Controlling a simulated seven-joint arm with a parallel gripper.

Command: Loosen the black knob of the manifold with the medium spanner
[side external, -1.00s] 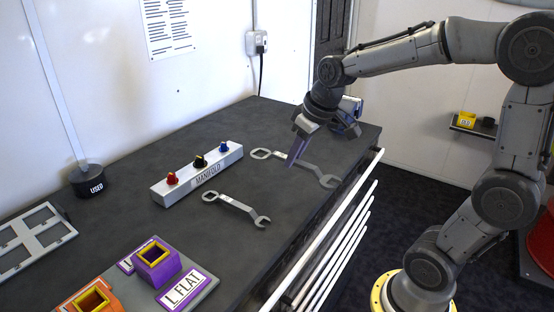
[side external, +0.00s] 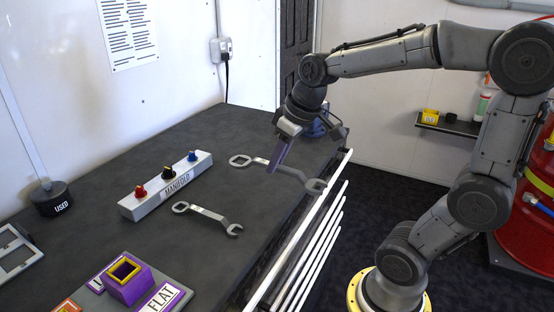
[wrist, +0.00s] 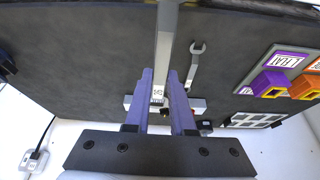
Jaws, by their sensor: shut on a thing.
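The manifold (side external: 165,188) is a pale bar on the dark bench. Its black knob (side external: 169,172) sits in the middle, between a red knob (side external: 140,190) and a blue knob (side external: 192,156). My gripper (side external: 274,166) points down and is shut on the handle of the longer grey spanner (side external: 292,172), right of the manifold. In the wrist view this spanner (wrist: 166,40) runs between the purple fingers, with a small white label whose text I cannot read surely. Any gap under it is unclear. A shorter spanner (side external: 208,214) lies on the bench nearer the manifold.
A black pot marked USED (side external: 52,200) stands left of the manifold. A purple block (side external: 128,280) and FLAT-labelled plate (side external: 165,298) are at the near left. White rails (side external: 310,235) run along the bench's right edge. Bench between the spanners is clear.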

